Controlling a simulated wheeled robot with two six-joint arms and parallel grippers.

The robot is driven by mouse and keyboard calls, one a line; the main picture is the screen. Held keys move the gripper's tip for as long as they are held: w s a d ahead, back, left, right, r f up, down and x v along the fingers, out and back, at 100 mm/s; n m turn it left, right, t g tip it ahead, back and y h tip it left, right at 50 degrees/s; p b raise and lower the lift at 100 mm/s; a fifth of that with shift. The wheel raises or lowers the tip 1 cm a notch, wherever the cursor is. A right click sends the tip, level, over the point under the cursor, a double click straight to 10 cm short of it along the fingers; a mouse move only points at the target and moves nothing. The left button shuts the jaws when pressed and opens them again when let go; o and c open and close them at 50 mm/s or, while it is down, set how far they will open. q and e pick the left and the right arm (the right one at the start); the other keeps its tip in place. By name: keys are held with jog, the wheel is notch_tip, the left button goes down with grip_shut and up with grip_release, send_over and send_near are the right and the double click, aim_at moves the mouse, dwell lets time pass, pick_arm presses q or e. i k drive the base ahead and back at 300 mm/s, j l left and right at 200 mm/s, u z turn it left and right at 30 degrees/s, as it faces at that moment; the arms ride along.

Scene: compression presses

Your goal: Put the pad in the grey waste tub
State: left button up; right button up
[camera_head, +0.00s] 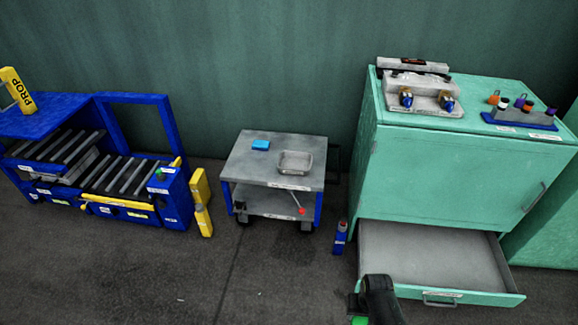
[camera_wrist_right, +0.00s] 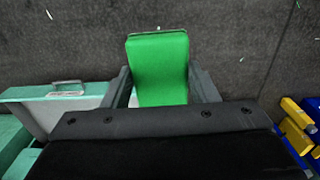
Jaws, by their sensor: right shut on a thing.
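My right gripper (camera_wrist_right: 162,86) is shut on a green pad (camera_wrist_right: 158,62), a flat rounded block between the two dark fingers in the right wrist view. In the head view the right gripper (camera_head: 357,303) is at the bottom, in front of the open drawer, and only a small green bit of the pad (camera_head: 359,320) shows. A small grey open tub (camera_head: 295,167) stands on the top shelf of the grey cart, well beyond the gripper and to its left. It looks empty. My left gripper is not in view.
The grey cart (camera_head: 257,172) also bears a blue block (camera_head: 261,145). A green cabinet (camera_head: 455,175) has its bottom drawer (camera_head: 425,262) pulled out. A blue bottle (camera_head: 340,238) stands on the floor beside it. A blue rack (camera_head: 130,205) is at the left. The floor before the cart is clear.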

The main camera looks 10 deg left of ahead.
aim_at(295, 167)
jog(key=i+j+u, duration=0.25)
jog(key=i, duration=0.9)
jog(key=i+l+u, duration=0.25)
jog(key=i, duration=0.85)
jog(key=j, duration=0.1)
